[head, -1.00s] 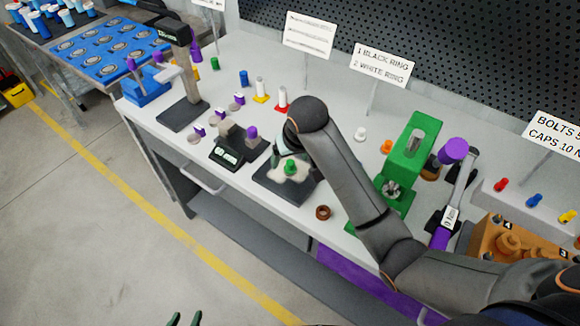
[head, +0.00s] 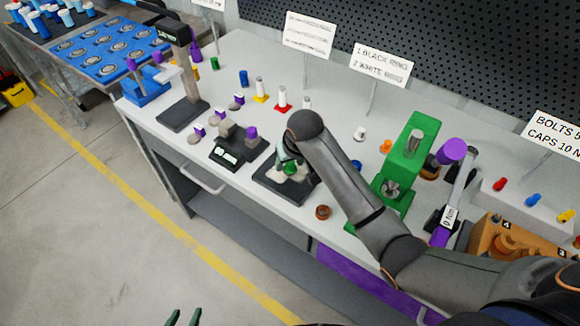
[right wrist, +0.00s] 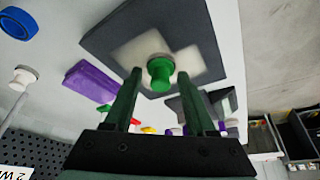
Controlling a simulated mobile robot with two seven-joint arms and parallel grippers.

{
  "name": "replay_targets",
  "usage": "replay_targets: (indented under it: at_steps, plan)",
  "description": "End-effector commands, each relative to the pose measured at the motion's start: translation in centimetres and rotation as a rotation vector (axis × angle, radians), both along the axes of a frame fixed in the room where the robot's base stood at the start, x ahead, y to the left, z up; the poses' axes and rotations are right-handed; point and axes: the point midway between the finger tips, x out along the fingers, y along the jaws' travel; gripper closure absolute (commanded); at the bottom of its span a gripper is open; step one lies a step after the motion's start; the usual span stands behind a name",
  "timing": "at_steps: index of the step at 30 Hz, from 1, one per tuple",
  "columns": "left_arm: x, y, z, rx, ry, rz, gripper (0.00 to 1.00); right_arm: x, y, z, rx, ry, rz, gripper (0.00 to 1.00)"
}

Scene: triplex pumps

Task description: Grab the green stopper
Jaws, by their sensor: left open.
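The green stopper (head: 291,168) stands upright in a pale fixture on a dark square base (head: 268,183) on the bench. In the right wrist view the stopper (right wrist: 160,70) shows between and just beyond the fingertips of my right gripper (right wrist: 160,76), which is open, with a gap on each side. In the head view my right gripper (head: 287,154) is partly hidden by its own arm and hangs over the stopper. My left gripper (head: 183,318) is open and empty at the bottom edge, far from the bench objects.
A dark scale (head: 226,156) stands left of the base. A brown ring (head: 323,212) lies in front to the right, and a green press (head: 410,150) stands right of my arm. A purple block (right wrist: 90,83) shows in the right wrist view. The aisle floor is clear.

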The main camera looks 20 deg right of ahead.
Motion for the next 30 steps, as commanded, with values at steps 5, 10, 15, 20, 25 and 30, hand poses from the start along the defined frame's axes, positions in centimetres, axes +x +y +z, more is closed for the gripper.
replay_targets:
  at_steps: [5,10,15,20,25,30]
  plan:
    - [0.02,0.00,0.02,0.000,-0.001,0.000,0.50,0.00,0.02,0.02,0.000,0.000,0.000,0.65]
    - [0.02,0.00,0.02,0.000,-0.001,0.000,0.50,0.00,0.02,0.03,0.000,0.000,0.000,0.84]
    - [0.01,0.00,0.03,0.000,-0.001,0.000,0.50,0.00,0.02,0.03,0.000,0.000,0.000,1.00]
    - [0.01,0.00,0.03,0.000,-0.001,0.000,0.50,0.01,0.02,0.05,0.000,-0.001,0.000,1.00]
    - [0.01,0.00,0.03,0.000,0.000,0.000,0.50,0.05,0.00,0.10,0.000,-0.001,0.000,1.00]
    - [0.00,-0.01,0.03,0.000,0.000,0.000,0.50,0.40,-0.16,0.60,0.000,-0.002,0.000,1.00]
